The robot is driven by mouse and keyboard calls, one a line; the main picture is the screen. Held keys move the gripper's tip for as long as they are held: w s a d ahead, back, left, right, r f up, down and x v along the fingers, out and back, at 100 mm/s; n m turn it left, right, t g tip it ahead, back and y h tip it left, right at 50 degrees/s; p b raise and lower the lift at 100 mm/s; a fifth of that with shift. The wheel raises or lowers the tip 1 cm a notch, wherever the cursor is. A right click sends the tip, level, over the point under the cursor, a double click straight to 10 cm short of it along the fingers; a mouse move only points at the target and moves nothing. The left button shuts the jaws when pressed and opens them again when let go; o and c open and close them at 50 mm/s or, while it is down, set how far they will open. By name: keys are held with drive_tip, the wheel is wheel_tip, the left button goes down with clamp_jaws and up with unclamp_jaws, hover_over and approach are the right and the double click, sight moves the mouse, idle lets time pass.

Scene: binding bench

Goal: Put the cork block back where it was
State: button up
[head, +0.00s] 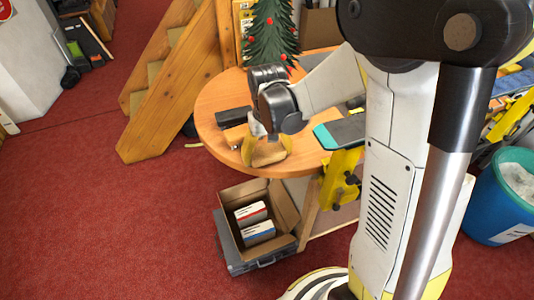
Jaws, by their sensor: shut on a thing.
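My gripper (268,150) is low over the front part of the round wooden table, pointing down. Its yellowish fingers are shut on a tan block, which looks like the cork block (268,158). The block sits at or just above the tabletop near the front edge; I cannot tell if it touches. My gripper and wrist hide its upper part.
On the round table (212,97), a dark block (233,115) and a tan piece (235,134) lie left of my gripper. A teal-edged dark flat item (340,133) lies right. A small Christmas tree (272,35) stands behind. An open carton (270,195) is below the front edge.

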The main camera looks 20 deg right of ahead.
sight(267, 150)
drive_tip(key=shift+f, duration=0.35)
drive_tip(key=o, duration=0.9)
drive_tip(key=shift+o, duration=0.2)
drive_tip(key=shift+r, duration=0.1)
drive_tip(key=shift+r, duration=0.1)
wheel_tip(267, 150, up, 12)
drive_tip(key=shift+f, duration=0.1)
